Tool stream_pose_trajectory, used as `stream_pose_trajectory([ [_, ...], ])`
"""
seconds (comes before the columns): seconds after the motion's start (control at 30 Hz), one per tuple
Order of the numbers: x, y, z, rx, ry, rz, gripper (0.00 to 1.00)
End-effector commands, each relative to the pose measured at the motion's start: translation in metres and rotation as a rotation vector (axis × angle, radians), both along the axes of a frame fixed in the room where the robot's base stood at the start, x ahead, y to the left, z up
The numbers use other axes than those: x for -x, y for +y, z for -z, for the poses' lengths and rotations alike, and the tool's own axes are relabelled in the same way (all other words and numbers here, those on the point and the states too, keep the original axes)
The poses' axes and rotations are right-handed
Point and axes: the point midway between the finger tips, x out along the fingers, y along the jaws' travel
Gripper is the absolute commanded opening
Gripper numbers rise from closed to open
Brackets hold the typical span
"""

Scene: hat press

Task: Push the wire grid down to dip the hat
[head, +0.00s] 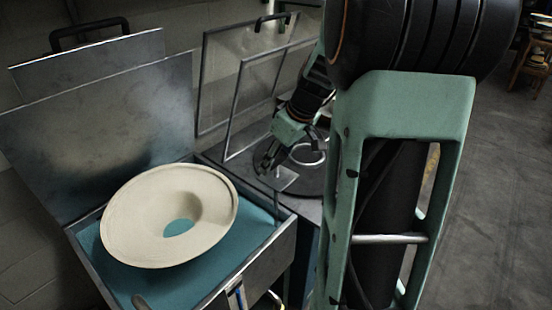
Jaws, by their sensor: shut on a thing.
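A cream, wide-brimmed hat (216,205) lies tilted in a metal basin (265,262), over a teal surface (265,222). Teal also shows through the opening in the hat's middle.
A raised metal lid (110,125) stands behind the basin. Thin upright frames (232,100) stand behind my gripper, over a second station with a dark round plate (318,182) and a pale ring (308,154). The floor at the right is open.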

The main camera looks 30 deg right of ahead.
Motion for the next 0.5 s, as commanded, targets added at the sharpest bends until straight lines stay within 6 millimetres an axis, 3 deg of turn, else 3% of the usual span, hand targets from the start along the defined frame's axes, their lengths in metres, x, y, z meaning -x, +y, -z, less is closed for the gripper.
stream_pose_trajectory([
  [0.03,0.001,0.0,0.022,0.0,0.002,0.001,0.05],
  [0.5,0.001,0.0,0.124,-0.001,0.003,-0.001,0.05],
])
